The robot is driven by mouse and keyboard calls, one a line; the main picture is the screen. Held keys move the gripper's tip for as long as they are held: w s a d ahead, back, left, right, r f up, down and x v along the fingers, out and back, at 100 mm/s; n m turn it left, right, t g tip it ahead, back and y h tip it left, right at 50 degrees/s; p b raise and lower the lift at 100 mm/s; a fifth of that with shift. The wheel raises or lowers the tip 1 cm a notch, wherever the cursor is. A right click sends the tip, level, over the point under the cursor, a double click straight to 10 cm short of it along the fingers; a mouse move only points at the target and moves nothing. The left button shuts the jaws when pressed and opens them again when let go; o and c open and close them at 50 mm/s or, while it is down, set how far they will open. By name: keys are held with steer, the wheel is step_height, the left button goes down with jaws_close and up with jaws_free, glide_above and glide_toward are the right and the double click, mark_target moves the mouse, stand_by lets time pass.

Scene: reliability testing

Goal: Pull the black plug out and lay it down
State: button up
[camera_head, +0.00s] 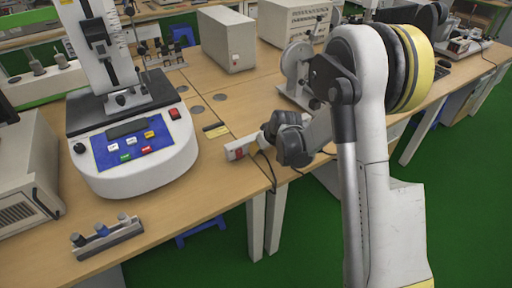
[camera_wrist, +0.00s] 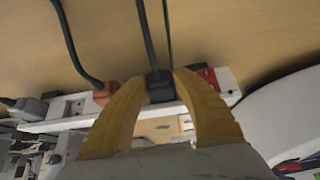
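The black plug (camera_wrist: 160,86), on a black cord, is between my gripper's two yellow fingers (camera_wrist: 160,80) in the wrist view. Both fingertips appear to press its sides. The plug is at the white power strip (camera_wrist: 68,110); its lower end is hidden, so I cannot tell how deep it sits. The strip has a red switch (camera_wrist: 208,77) just right of my fingers and an orange plug (camera_wrist: 104,93) to the left. In the head view the strip (camera_head: 232,151) lies near the table edge, partly hidden by my arm.
A grey plug (camera_wrist: 28,106) is at the strip's left end. A thin green cord (camera_wrist: 168,30) runs beside the black one. A large white testing machine (camera_head: 140,170) stands left of the strip. Bare wooden table (camera_head: 215,185) lies between the strip and the front edge.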

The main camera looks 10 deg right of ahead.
jaws_close()
steer(key=shift+s, duration=0.2)
steer(key=shift+s+d+b, duration=0.15)
steer(key=shift+s+d, duration=0.1)
steer(key=shift+s, duration=0.5)
steer(key=shift+s+d+b, duration=0.15)
steer(key=shift+s+d, duration=0.1)
steer(key=shift+s, duration=0.45)
steer(key=shift+s+d+b, duration=0.15)
steer(key=shift+s+d, duration=0.1)
steer(key=shift+s, duration=0.5)
steer(key=shift+s, duration=0.1)
